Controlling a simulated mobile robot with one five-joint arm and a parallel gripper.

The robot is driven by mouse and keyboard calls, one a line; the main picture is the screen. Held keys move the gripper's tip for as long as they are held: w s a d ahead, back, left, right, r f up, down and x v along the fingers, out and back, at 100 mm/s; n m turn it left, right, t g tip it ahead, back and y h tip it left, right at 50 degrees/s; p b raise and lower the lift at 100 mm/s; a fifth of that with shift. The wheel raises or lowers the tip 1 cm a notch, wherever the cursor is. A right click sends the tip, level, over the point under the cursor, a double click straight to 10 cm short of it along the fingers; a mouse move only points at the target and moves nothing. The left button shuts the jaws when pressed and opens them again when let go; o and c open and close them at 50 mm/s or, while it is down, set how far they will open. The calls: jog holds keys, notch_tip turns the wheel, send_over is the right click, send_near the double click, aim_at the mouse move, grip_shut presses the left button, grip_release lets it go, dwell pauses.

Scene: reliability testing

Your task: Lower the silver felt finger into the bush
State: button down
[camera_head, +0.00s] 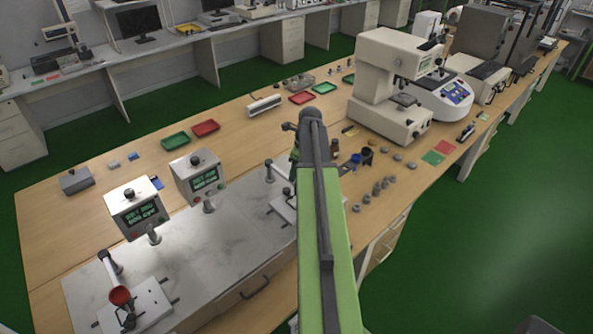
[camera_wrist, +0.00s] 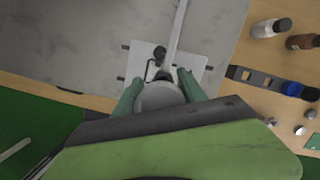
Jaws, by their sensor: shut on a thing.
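In the wrist view, my gripper (camera_wrist: 160,84) has its two green fingers on either side of a round silver-grey piece (camera_wrist: 160,98), likely the silver felt finger, and is shut on it. Just beyond it is a white plate (camera_wrist: 193,56) with a dark knob and a bent black wire-like part (camera_wrist: 150,70). The bush cannot be made out; the held piece and fingers may cover it. How high the piece is above the plate cannot be told. In the head view, my arm hides most of my gripper and part of this white plate (camera_head: 283,208).
A second white plate with a red-topped part (camera_head: 120,295) stands at the left. Two display boxes (camera_head: 137,207) (camera_head: 198,176) stand on posts. Right of my arm are bottles, a dark holder with a blue part (camera_wrist: 292,88) and several grey pieces (camera_head: 378,188). A large beige instrument (camera_head: 385,75) stands behind.

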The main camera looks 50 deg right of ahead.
jog(key=shift+f, duration=0.1)
jog(key=shift+f+b, duration=1.9)
jog(key=shift+b, duration=0.1)
jog(key=shift+f, duration=0.1)
jog(key=shift+f+b, duration=1.65)
jog(key=shift+b, duration=0.1)
jog(key=shift+f+b, duration=0.7)
grip_release()
